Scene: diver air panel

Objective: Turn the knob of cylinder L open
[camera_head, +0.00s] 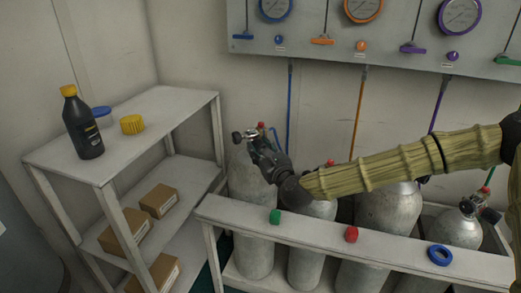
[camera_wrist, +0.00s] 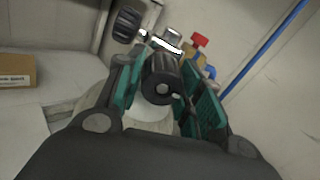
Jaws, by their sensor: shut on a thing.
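The leftmost grey cylinder (camera_head: 255,245) stands behind the white rail, below the blue hose. No letter shows on it, so I cannot tell from a label that it is cylinder L. My gripper (camera_head: 261,145) is at its valve on top. In the wrist view, a black ribbed knob (camera_wrist: 160,84) sits between my teal-padded fingers, and they are shut on it. A second black knob (camera_wrist: 127,24) is past the fingertips at the upper left, and a small red knob (camera_wrist: 200,41) is at the upper right. The cylinder neck is partly hidden by my fingers.
A white shelf (camera_head: 150,112) on the left holds a black bottle (camera_head: 82,128), a yellow cap (camera_head: 132,124) and boxes. The rail (camera_head: 315,232) in front of the cylinders carries a green cap, a red cap and a blue ring. The gauge panel (camera_head: 320,50) hangs behind.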

